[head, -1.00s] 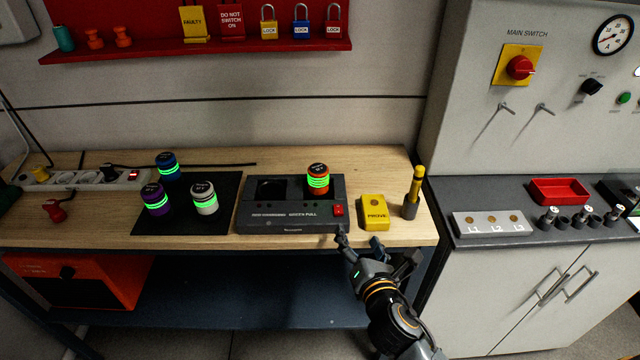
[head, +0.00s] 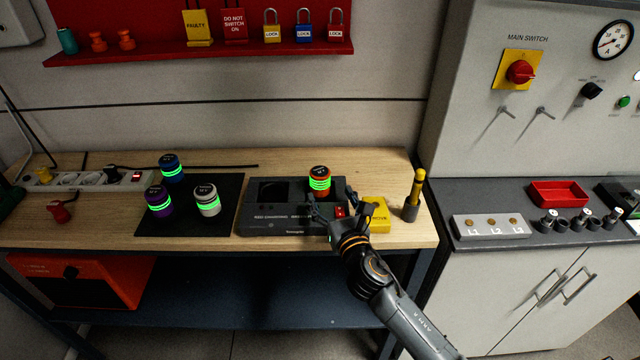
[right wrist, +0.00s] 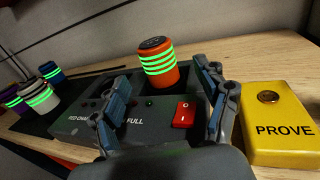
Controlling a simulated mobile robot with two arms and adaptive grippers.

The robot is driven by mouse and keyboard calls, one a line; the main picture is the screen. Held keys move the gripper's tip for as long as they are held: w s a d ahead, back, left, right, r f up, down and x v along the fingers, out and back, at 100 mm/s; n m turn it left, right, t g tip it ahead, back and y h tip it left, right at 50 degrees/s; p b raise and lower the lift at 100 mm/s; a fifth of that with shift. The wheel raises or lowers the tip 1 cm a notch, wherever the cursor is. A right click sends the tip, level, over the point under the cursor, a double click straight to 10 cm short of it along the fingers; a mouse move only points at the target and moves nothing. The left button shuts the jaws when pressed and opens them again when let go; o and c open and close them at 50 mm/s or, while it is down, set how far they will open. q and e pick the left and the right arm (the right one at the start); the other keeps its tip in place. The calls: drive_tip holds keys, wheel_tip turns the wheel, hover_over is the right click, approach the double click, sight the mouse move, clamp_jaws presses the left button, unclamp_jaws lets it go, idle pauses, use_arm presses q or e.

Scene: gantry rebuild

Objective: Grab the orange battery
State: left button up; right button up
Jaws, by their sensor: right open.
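The orange battery (head: 319,181), with green glowing bands, stands upright in the right bay of the dark charger (head: 262,222). It also shows in the right wrist view (right wrist: 158,64), upright and slightly beyond my fingers. My right gripper (head: 333,206) is open and empty just in front of the battery, over the charger's front edge. In the right wrist view its two fingers (right wrist: 165,105) stand apart, with the battery between and behind them and apart from both. The charger's left bay looks empty. My left gripper is not in view.
Blue (head: 171,168), purple (head: 158,201) and white (head: 207,200) batteries stand on a black mat (head: 228,190) to the left. A yellow PROVE block (head: 378,216) is right beside my gripper, with a yellow-topped tester (head: 415,190) further right. A red switch (right wrist: 184,114) sits on the charger's front right.

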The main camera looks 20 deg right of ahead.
sight(323, 181)
drive_tip(key=w, duration=0.2)
drive_tip(key=w+r+p, duration=0.1)
drive_tip(key=w, duration=0.1)
drive_tip(key=shift+w+a, duration=0.2)
drive_tip(key=shift+w, duration=0.05)
drive_tip(key=shift+w+f, duration=0.1)
drive_tip(key=shift+w, duration=0.3)
drive_tip(key=shift+s, duration=0.1)
drive_tip(key=shift+c, duration=0.2)
clamp_jaws()
